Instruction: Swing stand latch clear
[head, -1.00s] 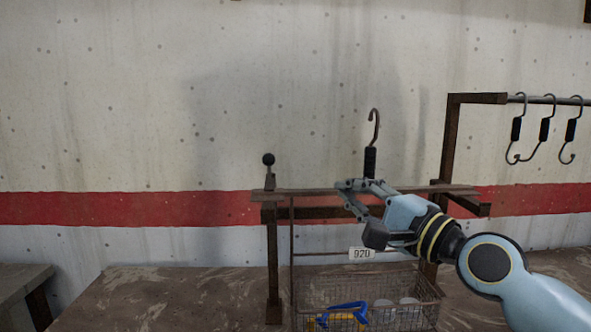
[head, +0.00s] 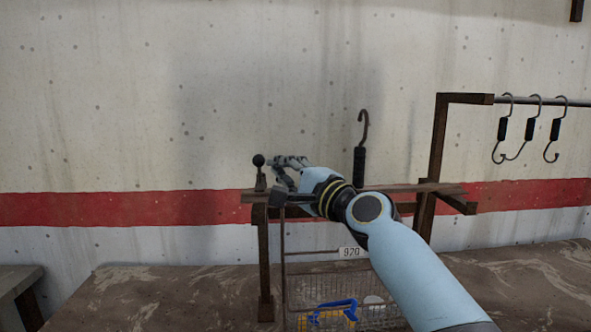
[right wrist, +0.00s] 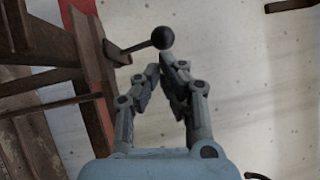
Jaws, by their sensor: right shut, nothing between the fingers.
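The stand latch shows as a short lever with a black ball knob (head: 258,160), upright at the left end of the stand's brown top bar (head: 420,190). The knob also shows in the right wrist view (right wrist: 162,38), just beyond my fingertips. My right gripper (head: 280,165) is shut and empty, just right of the knob in the head view. In the right wrist view the fingertips (right wrist: 160,68) are close together and appear apart from the knob. My left gripper is not in view.
A black-handled hook (head: 360,165) stands up at the bar behind my right arm. Several hooks (head: 532,130) hang from a rail at the right. A wire basket (head: 380,275) with a 920 tag hangs below, holding blue and yellow things.

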